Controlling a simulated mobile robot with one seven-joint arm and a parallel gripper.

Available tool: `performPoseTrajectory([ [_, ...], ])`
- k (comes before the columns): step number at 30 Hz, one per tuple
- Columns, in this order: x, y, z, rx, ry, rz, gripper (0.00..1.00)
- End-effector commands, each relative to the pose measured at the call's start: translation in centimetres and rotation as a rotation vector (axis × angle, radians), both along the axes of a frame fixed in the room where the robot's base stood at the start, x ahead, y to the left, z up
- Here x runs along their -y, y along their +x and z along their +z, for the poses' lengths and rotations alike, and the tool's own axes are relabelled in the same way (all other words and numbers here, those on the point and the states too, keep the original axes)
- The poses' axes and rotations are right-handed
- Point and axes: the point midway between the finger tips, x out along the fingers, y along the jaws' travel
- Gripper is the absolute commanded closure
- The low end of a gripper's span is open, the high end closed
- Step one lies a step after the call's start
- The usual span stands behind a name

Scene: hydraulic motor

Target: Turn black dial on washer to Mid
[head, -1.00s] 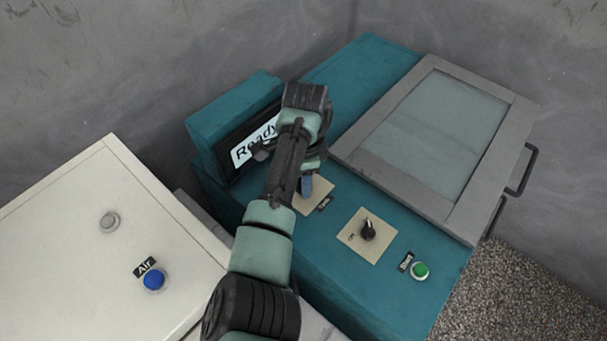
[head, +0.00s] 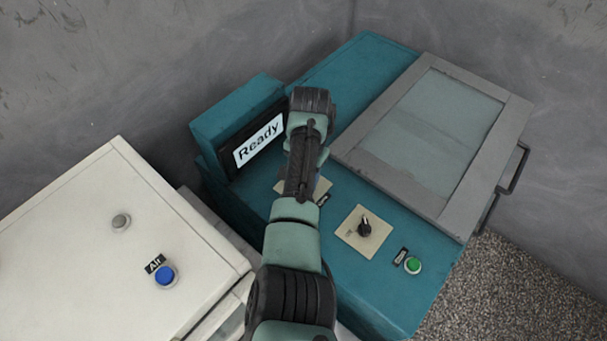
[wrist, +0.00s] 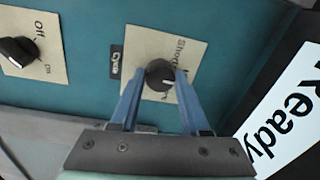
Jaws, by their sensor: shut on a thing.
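The black dial (wrist: 160,72) sits on a cream plate (wrist: 140,45) marked "Cycle" on the teal washer (head: 370,63). In the wrist view, the blue fingers of my gripper (wrist: 159,77) stand on either side of the dial and are shut on it.
A second black dial (head: 365,228), marked "Off" and "On", sits on its own plate. A green button (head: 412,265) is right of it. The "Ready" display (head: 259,139) stands behind. A white cabinet (head: 70,240) with a blue button (head: 165,275) is at the left.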

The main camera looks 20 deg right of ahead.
Motion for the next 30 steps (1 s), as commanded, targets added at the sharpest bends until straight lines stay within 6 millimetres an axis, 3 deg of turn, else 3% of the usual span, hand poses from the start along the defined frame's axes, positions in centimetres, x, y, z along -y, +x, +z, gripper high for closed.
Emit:
performPoseTrajectory([
  [20,0.03,0.12,0.14,0.004,0.0,0.062,1.0],
  [21,0.03,0.12,0.15,0.004,0.0,0.062,0.51],
  [26,0.02,0.09,0.11,0.002,0.0,0.061,0.24],
  [30,0.01,0.06,0.07,0.002,0.001,0.061,0.24],
])
